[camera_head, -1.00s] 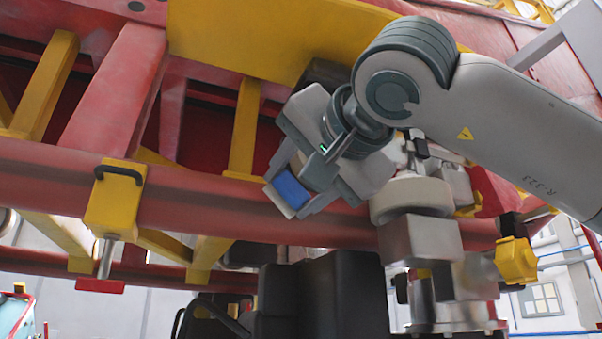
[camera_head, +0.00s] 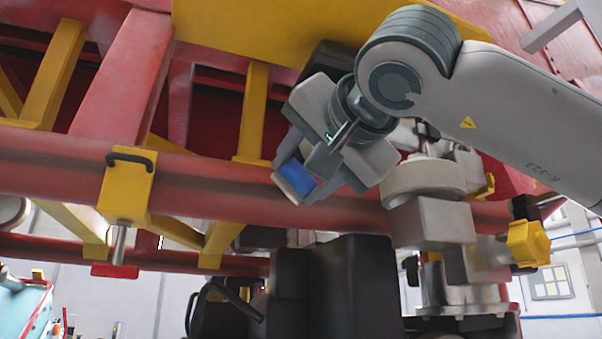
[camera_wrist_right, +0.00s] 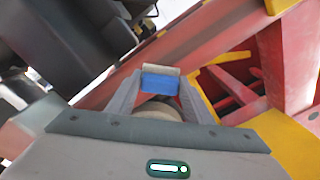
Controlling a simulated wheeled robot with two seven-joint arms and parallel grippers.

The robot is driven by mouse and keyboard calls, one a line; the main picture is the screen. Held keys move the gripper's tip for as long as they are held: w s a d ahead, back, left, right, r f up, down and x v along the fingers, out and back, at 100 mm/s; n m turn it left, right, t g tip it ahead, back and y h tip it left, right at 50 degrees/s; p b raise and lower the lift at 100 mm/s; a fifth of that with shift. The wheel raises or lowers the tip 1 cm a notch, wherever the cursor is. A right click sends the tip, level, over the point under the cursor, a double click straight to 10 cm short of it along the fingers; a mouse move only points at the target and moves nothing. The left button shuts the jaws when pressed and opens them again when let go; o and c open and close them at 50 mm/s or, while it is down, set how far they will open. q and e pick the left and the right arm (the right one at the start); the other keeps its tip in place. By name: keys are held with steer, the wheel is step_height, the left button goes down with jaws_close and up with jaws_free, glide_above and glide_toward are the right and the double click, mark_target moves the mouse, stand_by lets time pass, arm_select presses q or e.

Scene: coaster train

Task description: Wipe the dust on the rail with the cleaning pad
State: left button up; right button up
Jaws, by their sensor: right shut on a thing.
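My right gripper (camera_head: 298,180) is shut on the cleaning pad (camera_head: 299,182), which has a blue body and a pale face. The pad is at the red rail (camera_head: 215,184), with its pale face towards the rail; I cannot tell whether it touches. In the right wrist view the pad (camera_wrist_right: 160,82) sits between the two fingertips of the gripper (camera_wrist_right: 160,88), with the red rail (camera_wrist_right: 115,82) beyond it. Darker grey patches, perhaps dust, show along the rail to the left of the pad. My left gripper is not in view.
A yellow clamp block (camera_head: 127,188) with a black handle sits on the rail at the left. A wheel assembly (camera_head: 425,185) is on the rail at the right, close to my right arm. Yellow and red beams cross above the rail.

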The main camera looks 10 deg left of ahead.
mark_target(319, 183)
steer(key=shift+p+x, duration=0.35)
steer(key=shift+x, duration=0.65)
steer(key=shift+w+d, duration=0.1)
steer(key=shift+d, duration=0.05)
steer(key=shift+w+d, duration=0.45)
steer(key=shift+d, duration=0.3)
steer(key=shift+w+d, duration=0.4)
steer(key=shift+d, duration=0.45)
steer(key=shift+w, duration=0.15)
steer(key=shift+a, duration=0.25)
steer(key=shift+s+a, duration=0.55)
steer(key=shift+a, duration=0.2)
steer(key=shift+s+a, duration=0.6)
steer(key=shift+a, duration=0.2)
